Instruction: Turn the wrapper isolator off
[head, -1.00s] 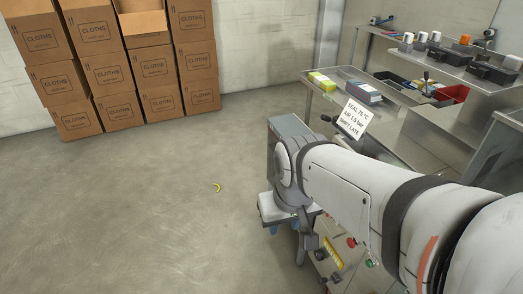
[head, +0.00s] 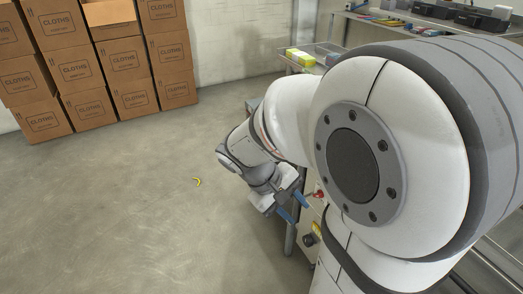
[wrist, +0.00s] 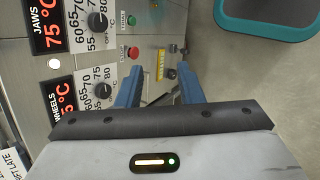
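The wrapper's control panel (wrist: 85,60) fills the left of the wrist view, appearing sideways. It carries a red STOP button (wrist: 134,54), a green button (wrist: 131,19) and a yellow label (wrist: 161,65). Small dark fittings (wrist: 172,73) sit beside the label; I cannot tell which is the isolator or how it is set. My gripper (wrist: 158,69) is open and empty, its blue fingers apart in front of the panel's label end. In the head view my gripper (head: 293,207) is beside the machine's left side, near a red knob (head: 319,189).
Two dark temperature dials (wrist: 97,22) and red displays (wrist: 64,27) are on the panel. A teal-rimmed dark bin (wrist: 265,12) is at the wrist view's upper right. Stacked cloth boxes (head: 90,75) stand by the wall.

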